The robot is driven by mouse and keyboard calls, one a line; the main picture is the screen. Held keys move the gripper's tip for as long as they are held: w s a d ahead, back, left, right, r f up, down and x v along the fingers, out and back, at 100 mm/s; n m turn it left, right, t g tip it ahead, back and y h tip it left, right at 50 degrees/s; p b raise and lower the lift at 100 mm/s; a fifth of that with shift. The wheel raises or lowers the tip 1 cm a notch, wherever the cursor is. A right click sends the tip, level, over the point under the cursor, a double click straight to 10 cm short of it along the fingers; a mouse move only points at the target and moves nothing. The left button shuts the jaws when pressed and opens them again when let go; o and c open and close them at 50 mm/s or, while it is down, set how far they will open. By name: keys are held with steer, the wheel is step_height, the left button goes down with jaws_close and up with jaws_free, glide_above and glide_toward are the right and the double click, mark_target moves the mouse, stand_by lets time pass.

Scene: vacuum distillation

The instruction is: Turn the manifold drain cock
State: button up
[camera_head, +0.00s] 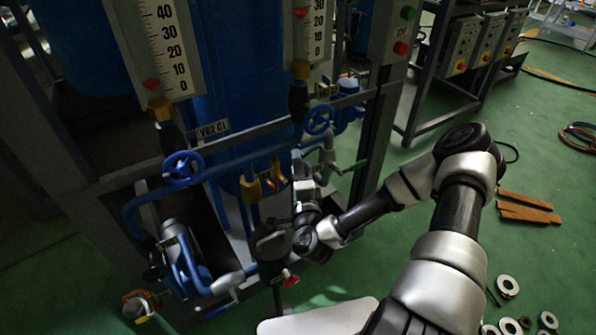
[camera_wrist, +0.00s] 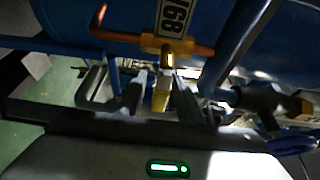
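A brass cock body with a copper-coloured pipe across it (camera_wrist: 165,45) is ahead of my gripper in the wrist view, under a blue vessel. A yellow part (camera_wrist: 160,92) hangs below it, between my fingers. I take this as the manifold drain cock. In the head view brass fittings (camera_head: 250,189) show at the rack's lower middle, just left of my wrist. My gripper (camera_wrist: 157,85) has its fingers apart around the yellow part. A small gap shows on the left side; contact on the right cannot be told. In the head view my wrist hides the fingertips.
Blue handwheels (camera_head: 183,168) and (camera_head: 319,119) stand on the pipes either side. A red-handled valve (camera_head: 290,279) is low, close to my wrist. Rack posts and blue pipes crowd the space. Metal rings (camera_head: 507,286) and brown strips (camera_head: 527,207) lie on the green floor to the right.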

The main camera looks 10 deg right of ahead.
steer(key=s+a+p, duration=0.1)
steer(key=s+p, duration=0.2)
steer(key=s, duration=1.4)
steer(key=shift+s+a, duration=0.15)
